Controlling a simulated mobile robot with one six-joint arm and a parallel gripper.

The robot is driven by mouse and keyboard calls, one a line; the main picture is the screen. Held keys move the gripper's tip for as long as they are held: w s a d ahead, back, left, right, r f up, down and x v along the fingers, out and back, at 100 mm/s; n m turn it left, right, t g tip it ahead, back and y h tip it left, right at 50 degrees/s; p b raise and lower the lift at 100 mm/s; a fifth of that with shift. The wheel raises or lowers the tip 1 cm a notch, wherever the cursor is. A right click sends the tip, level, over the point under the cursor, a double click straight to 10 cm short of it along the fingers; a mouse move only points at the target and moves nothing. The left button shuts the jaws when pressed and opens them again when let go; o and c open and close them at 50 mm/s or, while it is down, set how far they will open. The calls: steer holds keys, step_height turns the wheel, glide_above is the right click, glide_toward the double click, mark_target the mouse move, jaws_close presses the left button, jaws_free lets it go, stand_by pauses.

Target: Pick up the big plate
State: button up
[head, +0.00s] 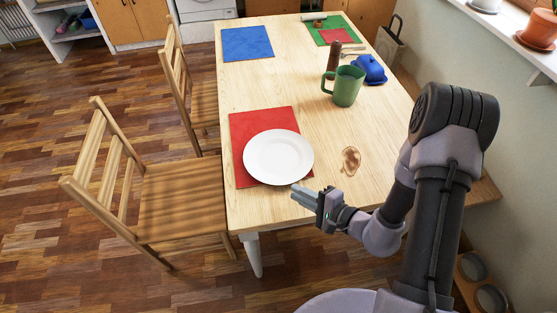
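The big plate (278,156) is white and round. It lies flat on a red placemat (242,128) near the front left of the wooden table (306,126). My gripper (297,192) is at the plate's near right rim, with its fingertips pointing left toward it. I cannot tell whether the fingers touch the plate or how far apart they are. The rest of the plate's rim is in clear view.
A green mug (345,87), a brown cylinder (334,60) and a blue covered dish (371,69) stand toward the right back. A brown patterned piece (350,160) lies right of the plate. Two wooden chairs stand left of the table; the nearer chair (182,198) is close to its edge.

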mark_target(281, 182)
steer(key=b+x, duration=0.2)
steer(key=x, duration=0.5)
steer(key=shift+w, duration=0.25)
steer(key=shift+d, duration=0.1)
jaws_close()
stand_by(1.0)
